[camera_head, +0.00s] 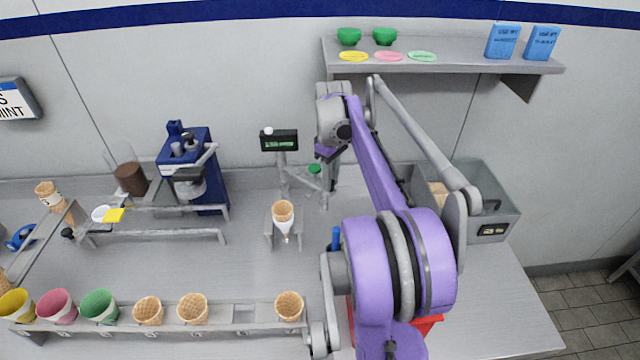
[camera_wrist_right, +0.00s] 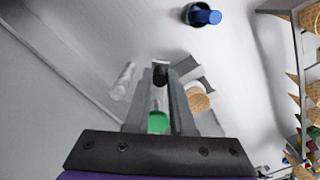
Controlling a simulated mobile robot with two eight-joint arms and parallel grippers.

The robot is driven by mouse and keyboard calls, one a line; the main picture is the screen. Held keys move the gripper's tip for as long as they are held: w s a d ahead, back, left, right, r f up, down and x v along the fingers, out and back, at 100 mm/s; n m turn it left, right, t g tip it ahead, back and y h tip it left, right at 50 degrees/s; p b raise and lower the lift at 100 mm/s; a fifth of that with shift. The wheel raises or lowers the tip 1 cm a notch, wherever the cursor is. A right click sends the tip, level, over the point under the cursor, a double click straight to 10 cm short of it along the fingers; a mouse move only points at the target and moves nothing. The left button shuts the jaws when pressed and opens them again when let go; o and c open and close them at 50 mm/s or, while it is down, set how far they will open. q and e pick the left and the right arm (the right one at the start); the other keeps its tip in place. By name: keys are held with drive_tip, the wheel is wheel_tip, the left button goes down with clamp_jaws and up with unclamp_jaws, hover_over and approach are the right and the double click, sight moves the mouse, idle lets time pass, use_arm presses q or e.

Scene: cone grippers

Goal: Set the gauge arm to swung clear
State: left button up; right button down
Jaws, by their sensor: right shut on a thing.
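The gauge stand (camera_head: 283,172) rises behind the counter's middle with a small dark display (camera_head: 279,140) on top. Its gauge arm (camera_head: 303,181) reaches right from the post, with a green knob (camera_head: 314,169) near its end. A wrapped cone (camera_head: 284,212) stands in a holder in front of the stand. My right gripper (camera_head: 327,188) points down at the gauge arm's right end and is shut on it. In the right wrist view, the green knob (camera_wrist_right: 158,122) shows between the fingers (camera_wrist_right: 160,85); the exact contact is partly hidden. My left gripper is out of view.
A blue machine (camera_head: 190,160) stands to the left. A rack of cones and coloured cups (camera_head: 170,326) runs along the front. A grey bin (camera_head: 480,200) is at the right, below a wall shelf (camera_head: 450,62). Counter left of the cone holder is partly free.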

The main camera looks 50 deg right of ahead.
drive_tip(key=shift+d+n, duration=0.6)
drive_tip(key=shift+d, duration=0.2)
drive_tip(key=c, duration=0.8)
unclamp_jaws()
drive_tip(key=shift+o, duration=0.2)
